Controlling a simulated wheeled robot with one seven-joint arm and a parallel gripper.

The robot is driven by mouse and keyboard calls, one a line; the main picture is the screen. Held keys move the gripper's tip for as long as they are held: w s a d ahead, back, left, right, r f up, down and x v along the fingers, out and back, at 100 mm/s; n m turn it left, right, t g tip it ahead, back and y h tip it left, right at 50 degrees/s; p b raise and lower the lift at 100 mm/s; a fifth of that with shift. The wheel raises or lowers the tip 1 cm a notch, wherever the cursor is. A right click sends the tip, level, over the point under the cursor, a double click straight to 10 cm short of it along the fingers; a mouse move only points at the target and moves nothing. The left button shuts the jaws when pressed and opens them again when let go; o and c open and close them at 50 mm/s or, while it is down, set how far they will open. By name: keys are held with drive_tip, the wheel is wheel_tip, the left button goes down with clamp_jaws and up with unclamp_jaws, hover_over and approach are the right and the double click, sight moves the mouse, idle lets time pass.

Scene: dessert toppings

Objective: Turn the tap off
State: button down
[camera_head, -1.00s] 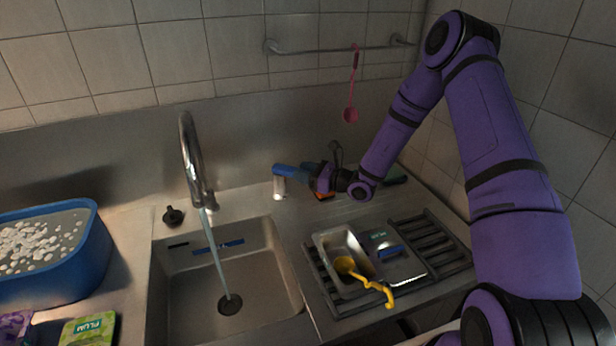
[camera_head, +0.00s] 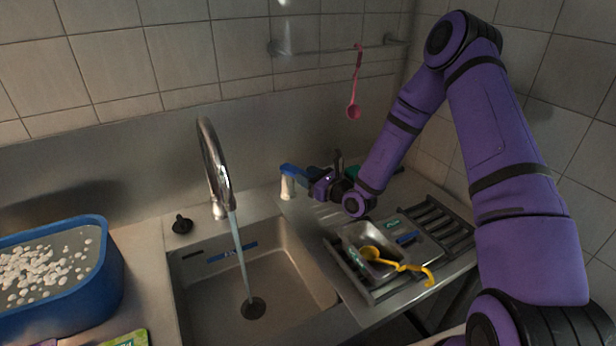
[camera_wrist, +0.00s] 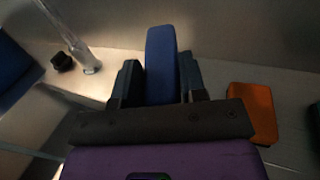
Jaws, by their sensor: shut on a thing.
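The tap's curved metal spout (camera_head: 216,165) stands behind the sink, and a stream of water (camera_head: 241,258) runs from it into the basin. To its right a blue lever (camera_head: 291,169) sits on a pale upright post (camera_head: 287,187). My gripper (camera_head: 314,181) reaches the lever from the right. In the wrist view the blue lever (camera_wrist: 161,62) stands between the two dark fingers of my gripper (camera_wrist: 158,84), which are shut on it. The base of the spout (camera_wrist: 88,62) shows at the upper left there. The lever's lower end is hidden by the gripper.
A sink basin (camera_head: 200,290) lies in front. A blue tub (camera_head: 75,295) stands left, a black knob (camera_head: 181,224) behind the basin. A metal tray with a yellow ladle (camera_head: 405,267) is at right. A pink ladle (camera_head: 354,108) hangs from the rail. An orange block (camera_wrist: 252,112) lies beside my gripper.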

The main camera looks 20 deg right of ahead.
idle(0.3)
drive_tip(key=c, duration=0.7)
unclamp_jaws()
drive_tip(key=shift+v, duration=3.8)
